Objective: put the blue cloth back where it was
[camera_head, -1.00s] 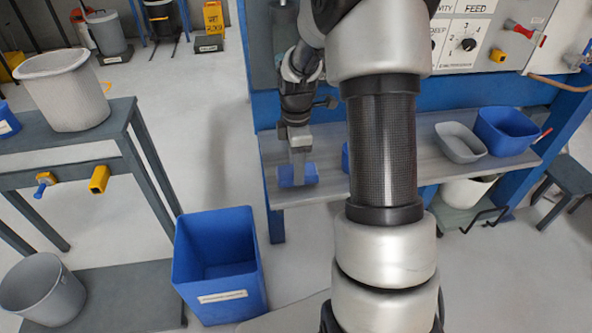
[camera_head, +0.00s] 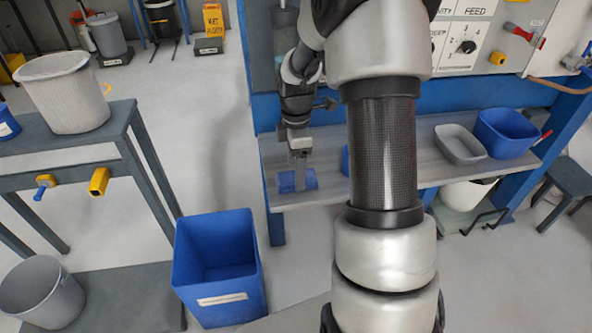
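The blue cloth (camera_head: 311,180) lies at the left end of the grey shelf (camera_head: 330,188) at the machine's front, close to the shelf's front edge. My gripper (camera_head: 299,185) points down at it from above. A narrow finger overlaps the middle of the cloth, and blue shows on both sides of it. Only one finger can be made out, so I cannot tell whether it is shut on the cloth or open around it.
My arm hides the middle of the shelf; a small blue thing (camera_head: 345,160) peeks out beside it. A grey tray (camera_head: 459,151) and a blue tub (camera_head: 507,143) stand on the shelf's right. A blue bin (camera_head: 219,287) stands on the floor at front left.

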